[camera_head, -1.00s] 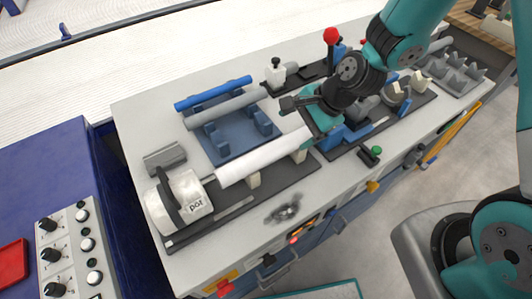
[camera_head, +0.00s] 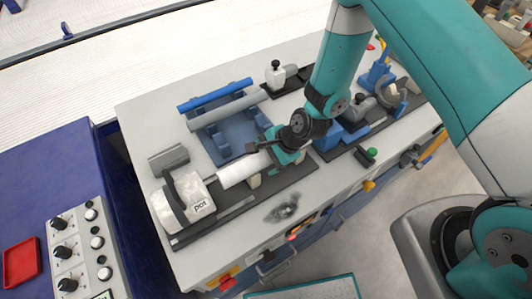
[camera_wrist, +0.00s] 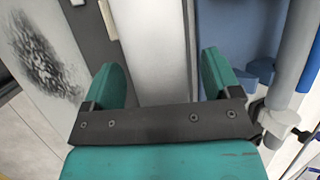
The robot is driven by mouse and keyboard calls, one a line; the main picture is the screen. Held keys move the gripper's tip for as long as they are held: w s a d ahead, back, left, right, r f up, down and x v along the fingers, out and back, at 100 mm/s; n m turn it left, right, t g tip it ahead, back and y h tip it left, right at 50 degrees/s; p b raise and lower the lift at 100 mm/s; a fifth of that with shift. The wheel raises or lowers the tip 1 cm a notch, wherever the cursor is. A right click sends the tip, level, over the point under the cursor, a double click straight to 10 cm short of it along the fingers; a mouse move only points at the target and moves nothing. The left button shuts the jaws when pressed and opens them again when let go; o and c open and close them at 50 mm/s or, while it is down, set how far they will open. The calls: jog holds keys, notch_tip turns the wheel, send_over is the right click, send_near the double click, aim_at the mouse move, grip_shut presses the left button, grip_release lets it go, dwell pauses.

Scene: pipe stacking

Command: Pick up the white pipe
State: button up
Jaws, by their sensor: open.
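The white pipe (camera_head: 241,170) lies on low supports on the dark base plate, with its left end at the white rounded unit marked "pot". My gripper (camera_head: 272,150) is over the right part of the pipe and hides that part in the head view. In the wrist view, the pipe (camera_wrist: 150,45) runs between the two teal fingers of my open gripper (camera_wrist: 165,80). Gaps show between the pipe and both fingers, wider on the right. How far down the fingers reach around the pipe cannot be told.
A blue holder (camera_head: 225,140) behind the white pipe carries a grey pipe (camera_head: 210,116) and a blue pipe (camera_head: 214,95). The white "pot" unit (camera_head: 185,200) stands at the left. Blue fixtures (camera_head: 345,133) stand to the right. The table's left back corner is clear.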

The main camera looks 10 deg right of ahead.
jog(key=shift+f, duration=0.1)
jog(key=shift+c, duration=0.2)
jog(key=c, duration=1)
jog(key=shift+c, duration=0.2)
